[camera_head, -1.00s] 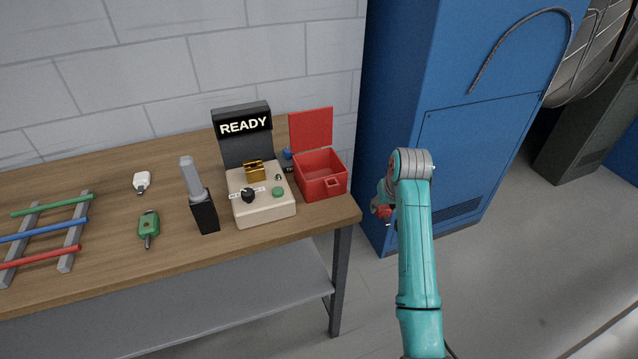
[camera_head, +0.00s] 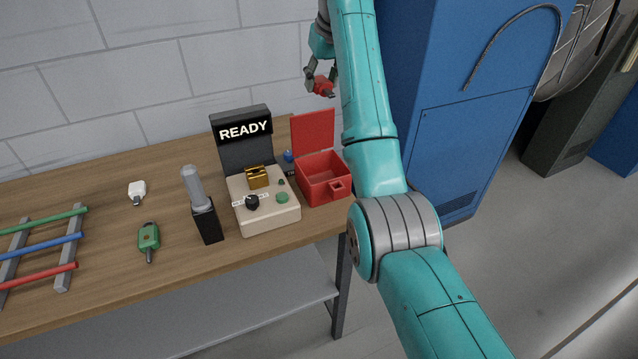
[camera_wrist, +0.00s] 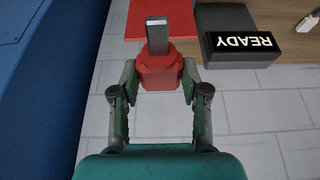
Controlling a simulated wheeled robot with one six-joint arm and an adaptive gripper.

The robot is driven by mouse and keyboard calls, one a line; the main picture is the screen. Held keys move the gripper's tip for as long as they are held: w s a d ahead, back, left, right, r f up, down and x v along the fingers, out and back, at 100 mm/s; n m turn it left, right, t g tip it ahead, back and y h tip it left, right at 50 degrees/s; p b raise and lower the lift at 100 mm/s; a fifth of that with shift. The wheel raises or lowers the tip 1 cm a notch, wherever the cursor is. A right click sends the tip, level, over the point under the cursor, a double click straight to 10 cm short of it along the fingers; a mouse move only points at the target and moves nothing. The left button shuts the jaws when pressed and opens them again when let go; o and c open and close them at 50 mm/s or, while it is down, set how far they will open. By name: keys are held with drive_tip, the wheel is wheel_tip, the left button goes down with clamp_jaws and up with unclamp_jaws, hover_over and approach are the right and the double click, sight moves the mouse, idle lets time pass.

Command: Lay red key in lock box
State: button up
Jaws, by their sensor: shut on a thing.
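My gripper (camera_head: 312,80) is raised above and behind the table's right end in the head view, in front of the wall. It is shut on the red key (camera_head: 321,86). In the wrist view my gripper (camera_wrist: 159,82) grips the red key's head (camera_wrist: 159,72) between both fingers, and its grey shaft (camera_wrist: 157,36) points away from me. The red lock box (camera_head: 324,184) stands on the table's right end with its lid (camera_head: 314,134) open upright. In the wrist view the red lid (camera_wrist: 185,22) shows past the key. The box's inside is partly visible and looks empty.
A beige panel (camera_head: 266,215) with a READY display (camera_head: 244,130) stands left of the box. A black stand (camera_head: 208,222), green key (camera_head: 149,237), white key (camera_head: 137,190) and coloured rods (camera_head: 42,243) are further left. A blue cabinet (camera_head: 455,100) is at right.

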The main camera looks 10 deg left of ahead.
sight(319, 181)
wheel_tip(319, 181, down, 28)
drive_tip(key=shift+r, duration=0.2)
idle(0.4)
drive_tip(key=o, duration=1.1)
drive_tip(key=shift+f, duration=0.1)
drive_tip(key=shift+o, duration=0.2)
drive_tip(key=v, duration=1.2)
drive_tip(key=shift+a, duration=0.1)
